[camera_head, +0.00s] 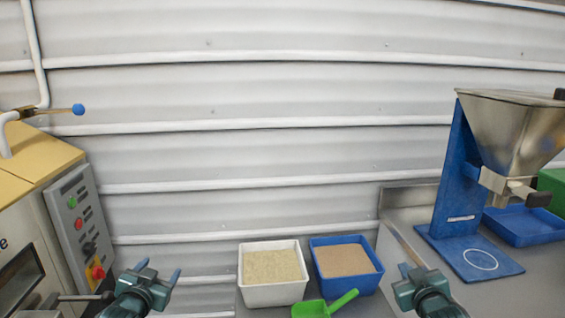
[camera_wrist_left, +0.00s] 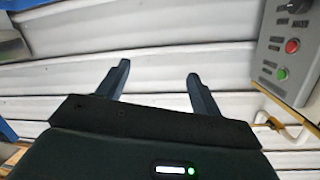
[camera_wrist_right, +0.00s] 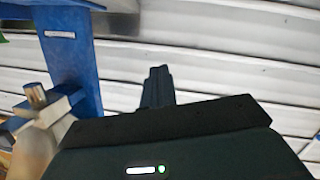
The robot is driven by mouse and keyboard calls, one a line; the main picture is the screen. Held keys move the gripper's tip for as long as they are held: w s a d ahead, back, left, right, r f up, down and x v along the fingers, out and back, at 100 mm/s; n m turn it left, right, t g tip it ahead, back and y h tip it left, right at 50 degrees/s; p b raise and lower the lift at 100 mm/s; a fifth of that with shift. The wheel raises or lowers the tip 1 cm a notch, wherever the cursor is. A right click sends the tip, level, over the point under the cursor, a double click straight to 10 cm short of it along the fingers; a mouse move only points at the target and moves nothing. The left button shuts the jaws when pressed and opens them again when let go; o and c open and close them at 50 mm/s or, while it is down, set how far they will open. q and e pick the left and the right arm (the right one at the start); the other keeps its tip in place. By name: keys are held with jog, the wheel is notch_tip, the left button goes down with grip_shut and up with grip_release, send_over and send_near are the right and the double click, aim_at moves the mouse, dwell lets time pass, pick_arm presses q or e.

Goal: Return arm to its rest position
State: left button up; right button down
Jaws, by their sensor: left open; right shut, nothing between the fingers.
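My left gripper (camera_head: 158,274) is at the lower left of the head view, left of the white bin. Its two fingers are spread and empty, and they also show in the left wrist view (camera_wrist_left: 158,80). My right gripper (camera_head: 410,268) is at the lower right of the head view, between the blue bin and the hopper stand. In the right wrist view (camera_wrist_right: 158,72) its fingers are together with nothing between them. Both grippers point toward the corrugated wall and touch nothing that I can see.
A white bin (camera_head: 276,294) and a blue bin (camera_head: 347,239) hold granular material. A green scoop (camera_head: 312,310) lies in front of them. A steel hopper (camera_head: 510,125) on a blue stand (camera_head: 455,170) is at right, beside a blue tray (camera_head: 530,228). A control panel (camera_head: 75,220) is at left.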

pick_arm(q)
jog(key=s+d+f+g+h, duration=0.1)
jog(key=s+d+f, duration=0.4)
jog(key=s, duration=0.6)
jog(key=s+d+f+g+h, duration=0.1)
jog(key=s+d+f, duration=0.4)
jog(key=s, duration=0.6)
jog(key=s+d+f+g+h, duration=0.1)
jog(key=s+d+f+g, duration=0.2)
jog(key=s, duration=0.8)
notch_tip(320, 180, down, 3)
jog(key=d, duration=0.2)
jog(key=shift+s+d+h, duration=0.15)
jog(key=shift+d+h, duration=0.15)
jog(key=shift+d, duration=0.05)
jog(key=shift+c, duration=0.4)
pick_arm(e)
jog(key=s+a+f+g+y, duration=0.1)
jog(key=s+a+f, duration=0.4)
jog(key=s, duration=0.6)
jog(key=s+a+f+g+y, duration=0.1)
jog(key=s+a+f, duration=0.4)
jog(key=s, duration=0.6)
jog(key=s+a+f+g+y, duration=0.1)
jog(key=s+a+f+g, duration=0.2)
jog(key=s, duration=0.8)
notch_tip(320, 180, down, 3)
jog(key=a, duration=0.2)
jog(key=shift+a+y, duration=0.3)
jog(key=shift+a, duration=0.05)
